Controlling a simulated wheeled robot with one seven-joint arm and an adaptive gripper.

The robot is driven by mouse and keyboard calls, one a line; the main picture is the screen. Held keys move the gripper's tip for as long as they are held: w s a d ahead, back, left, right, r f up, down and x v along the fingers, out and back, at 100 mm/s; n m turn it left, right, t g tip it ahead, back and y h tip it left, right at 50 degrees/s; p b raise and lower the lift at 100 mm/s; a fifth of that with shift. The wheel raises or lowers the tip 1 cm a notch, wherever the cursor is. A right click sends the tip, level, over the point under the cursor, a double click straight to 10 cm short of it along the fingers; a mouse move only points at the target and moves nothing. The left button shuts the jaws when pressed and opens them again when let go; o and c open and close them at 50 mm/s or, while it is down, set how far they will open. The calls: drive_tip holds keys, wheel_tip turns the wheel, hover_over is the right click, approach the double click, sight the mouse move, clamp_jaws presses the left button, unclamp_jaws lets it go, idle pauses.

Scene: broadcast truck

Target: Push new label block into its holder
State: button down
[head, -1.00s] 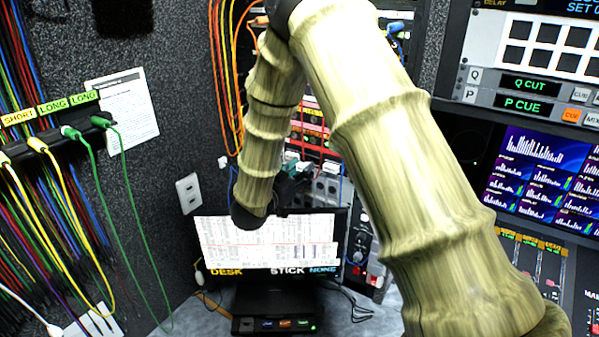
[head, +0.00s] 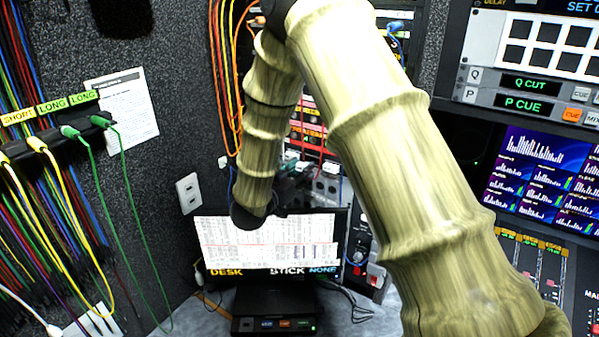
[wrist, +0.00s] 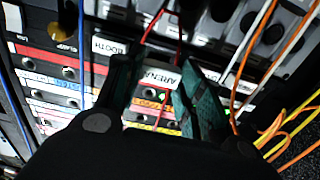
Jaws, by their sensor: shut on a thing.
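In the wrist view a white label block reading "ARENA" (wrist: 163,76) sits between the two dark green fingers of my gripper (wrist: 160,88). The fingers are shut on its sides, and it faces the patch panel's row of labels. Its holder is mostly hidden behind the block and fingers, so I cannot tell how deep the block sits. In the head view my gripper (head: 294,182) is small and dark at the rack front, partly hidden by my arm.
A "BOOTH" label (wrist: 107,43) is left of the fingers. Orange and white cables (wrist: 262,75) hang close on the right, a blue cable (wrist: 81,55) on the left, and red cables run near the block. A monitor (head: 270,243) stands below my gripper in the head view.

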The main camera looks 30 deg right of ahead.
drive_tip(key=shift+x, duration=2.1)
idle(0.4)
drive_tip(key=c, duration=0.8)
unclamp_jaws()
drive_tip(key=v, duration=1.2)
drive_tip(key=shift+f, duration=0.1)
